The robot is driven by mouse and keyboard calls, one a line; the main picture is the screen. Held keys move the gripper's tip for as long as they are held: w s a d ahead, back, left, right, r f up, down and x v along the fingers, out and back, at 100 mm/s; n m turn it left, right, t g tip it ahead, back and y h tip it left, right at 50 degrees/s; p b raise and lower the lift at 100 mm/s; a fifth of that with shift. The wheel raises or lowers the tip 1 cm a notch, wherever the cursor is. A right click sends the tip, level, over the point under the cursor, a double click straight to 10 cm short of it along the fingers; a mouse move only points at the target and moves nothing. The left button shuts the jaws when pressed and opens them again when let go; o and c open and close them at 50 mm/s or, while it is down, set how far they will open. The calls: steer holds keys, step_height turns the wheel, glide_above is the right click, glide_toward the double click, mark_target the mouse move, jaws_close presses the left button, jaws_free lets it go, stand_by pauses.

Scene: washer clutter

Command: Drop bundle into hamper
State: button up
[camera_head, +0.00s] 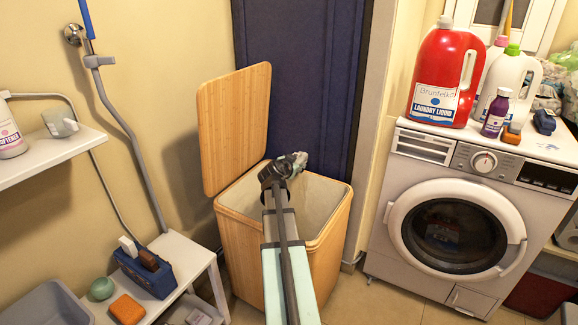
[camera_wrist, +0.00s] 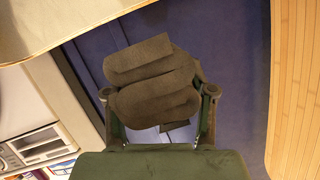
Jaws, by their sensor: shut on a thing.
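The wooden hamper (camera_head: 238,203) stands open in the middle of the head view, with its lid (camera_head: 235,125) raised at the back left and a pale inside. My gripper (camera_head: 285,170) is over the hamper's opening, toward its back edge. It is shut on a small grey-brown bundle (camera_head: 299,160). In the wrist view the folded bundle (camera_wrist: 153,82) sits between the two fingers of my gripper (camera_wrist: 157,95). The lid (camera_wrist: 298,80) shows at the right there. My arm hides part of the hamper's front and opening.
A white washer (camera_head: 380,258) with bottles on top, including a red laundry jug (camera_head: 443,80), stands to the right. A low white bench (camera_head: 186,258) with a blue caddy (camera_head: 148,270) is at the left. A dark blue door (camera_head: 310,75) is behind the hamper.

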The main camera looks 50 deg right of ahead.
steer(key=shift+s+d+f, duration=0.1)
steer(key=shift+s, duration=0.15)
steer(key=shift+s+f+m+g, duration=0.1)
steer(key=shift+f+m+g, duration=0.2)
steer(key=shift+f, duration=0.05)
step_height(320, 180, down, 10)
steer(key=b, duration=0.9)
steer(key=o, duration=1.3)
steer(key=v, duration=0.7)
steer(key=shift+a, duration=0.25)
